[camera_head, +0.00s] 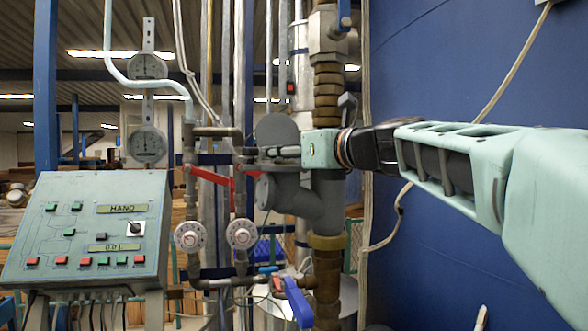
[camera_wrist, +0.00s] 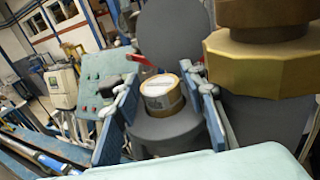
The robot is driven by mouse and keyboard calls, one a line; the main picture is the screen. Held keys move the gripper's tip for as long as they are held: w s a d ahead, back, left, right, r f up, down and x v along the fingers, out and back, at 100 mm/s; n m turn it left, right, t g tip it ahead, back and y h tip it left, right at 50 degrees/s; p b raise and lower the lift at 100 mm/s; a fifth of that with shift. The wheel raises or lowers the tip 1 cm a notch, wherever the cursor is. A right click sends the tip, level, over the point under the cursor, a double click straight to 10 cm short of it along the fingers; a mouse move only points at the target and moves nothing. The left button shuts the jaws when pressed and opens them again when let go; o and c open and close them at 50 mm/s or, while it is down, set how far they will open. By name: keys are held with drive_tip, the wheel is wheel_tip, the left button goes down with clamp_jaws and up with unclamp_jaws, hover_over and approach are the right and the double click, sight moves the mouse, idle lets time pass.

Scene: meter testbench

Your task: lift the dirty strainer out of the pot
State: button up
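The dirty strainer (camera_wrist: 162,98) is a short cylinder with a tan rim and a pale top. It stands in the opening of the dark grey pot (camera_wrist: 165,130), its upper part showing above the rim. The pot also shows in the head view (camera_head: 308,203), under my gripper (camera_head: 268,152), where the strainer is hidden. In the wrist view my gripper (camera_wrist: 160,82) is open, with one blue finger on each side of the strainer. Gaps show between the fingers and the strainer. The round grey lid (camera_wrist: 170,35) stands open behind it; it also shows in the head view (camera_head: 276,128).
A brass fitting (camera_wrist: 262,60) and vertical pipe stand close to the right of the pot. Red-handled valves (camera_head: 207,175) and round dials (camera_head: 190,236) are to the left. A control panel (camera_head: 85,225) stands further left. A blue wall (camera_head: 440,60) fills the right.

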drive_tip(key=shift+s+d, duration=0.1)
drive_tip(key=shift+s, duration=0.05)
drive_tip(key=shift+c, duration=0.4)
drive_tip(key=c, duration=0.9)
drive_tip(key=shift+r, duration=0.25)
